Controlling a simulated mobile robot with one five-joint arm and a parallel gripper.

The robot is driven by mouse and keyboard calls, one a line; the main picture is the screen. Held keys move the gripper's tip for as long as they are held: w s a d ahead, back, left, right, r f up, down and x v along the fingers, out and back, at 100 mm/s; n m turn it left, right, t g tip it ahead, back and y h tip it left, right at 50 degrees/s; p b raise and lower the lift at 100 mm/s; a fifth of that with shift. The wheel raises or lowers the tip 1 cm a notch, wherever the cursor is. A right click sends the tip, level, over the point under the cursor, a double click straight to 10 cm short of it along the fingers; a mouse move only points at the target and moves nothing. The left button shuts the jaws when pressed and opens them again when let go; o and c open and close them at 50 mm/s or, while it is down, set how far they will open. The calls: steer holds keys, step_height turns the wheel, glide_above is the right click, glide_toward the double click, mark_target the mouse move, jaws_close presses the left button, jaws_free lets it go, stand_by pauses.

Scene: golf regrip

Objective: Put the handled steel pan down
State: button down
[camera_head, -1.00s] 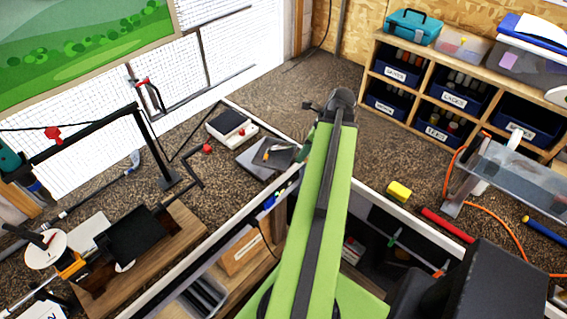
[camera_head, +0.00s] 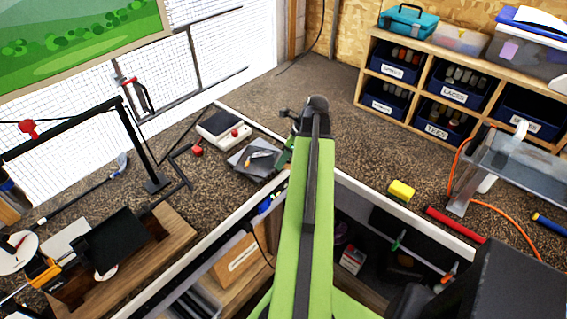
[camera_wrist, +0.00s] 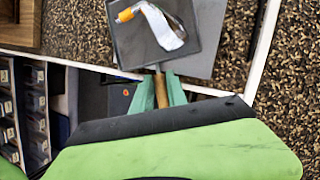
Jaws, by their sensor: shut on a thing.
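The steel pan (camera_wrist: 185,55) is a dark, shallow, square pan with a brownish handle (camera_wrist: 161,92). My gripper (camera_wrist: 159,88) has green fingers shut on that handle. A crumpled white tube with an orange cap (camera_wrist: 163,28) lies in the pan. In the head view the pan (camera_head: 263,165) shows small beyond my arm, near the bench's front edge. It is over or on a lighter grey flat slab (camera_wrist: 205,65); I cannot tell whether they touch. My gripper (camera_head: 287,160) is mostly hidden behind my arm in the head view.
A white-and-dark box with a red knob (camera_head: 222,128) stands just behind the pan. A black clamp frame (camera_head: 155,183) is to the left. Speckled bench top behind my arm is clear.

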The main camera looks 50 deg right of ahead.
steer(key=c, duration=1.3)
jaws_free()
steer(key=p+v, duration=1.1)
steer(key=v, duration=0.1)
steer(key=shift+r, duration=0.1)
